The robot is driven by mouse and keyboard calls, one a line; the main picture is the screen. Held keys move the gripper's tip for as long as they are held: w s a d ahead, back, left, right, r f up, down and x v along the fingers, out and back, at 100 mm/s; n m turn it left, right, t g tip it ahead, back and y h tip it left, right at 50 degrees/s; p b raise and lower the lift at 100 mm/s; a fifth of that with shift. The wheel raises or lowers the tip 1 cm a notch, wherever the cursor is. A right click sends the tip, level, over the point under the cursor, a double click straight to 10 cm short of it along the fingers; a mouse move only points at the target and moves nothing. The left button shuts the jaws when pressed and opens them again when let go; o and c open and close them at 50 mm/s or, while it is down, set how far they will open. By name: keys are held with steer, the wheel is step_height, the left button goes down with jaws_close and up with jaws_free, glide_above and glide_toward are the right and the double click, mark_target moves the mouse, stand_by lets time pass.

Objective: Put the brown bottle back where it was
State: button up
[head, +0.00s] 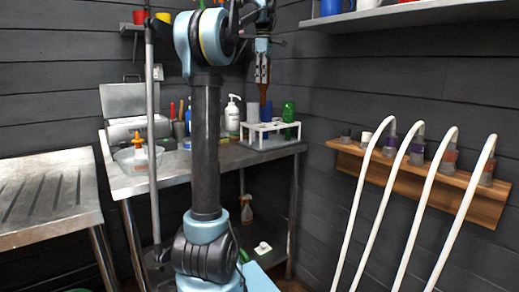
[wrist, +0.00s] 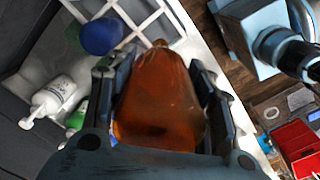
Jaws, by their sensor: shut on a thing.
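The brown bottle (head: 264,93) is in my gripper (head: 262,72), above the white rack (head: 271,144) on the metal table. In the wrist view the brown bottle (wrist: 158,105) lies between both fingers of my gripper (wrist: 160,90), its narrow neck pointing away from the camera. In the head view it hangs neck down. The white rack (wrist: 163,29) shows beyond the neck, with square openings. I cannot tell whether the neck is inside an opening or just above it.
A white pump bottle (head: 233,115) stands left of the rack. Hoses (head: 362,185) hang at right.

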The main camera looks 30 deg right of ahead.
mark_target(263, 95)
step_height(263, 95, down, 18)
stand_by(0.8)
steer(key=shift+a, duration=0.1)
steer(key=o, duration=1)
steer(key=shift+o, duration=0.2)
step_height(263, 95, up, 12)
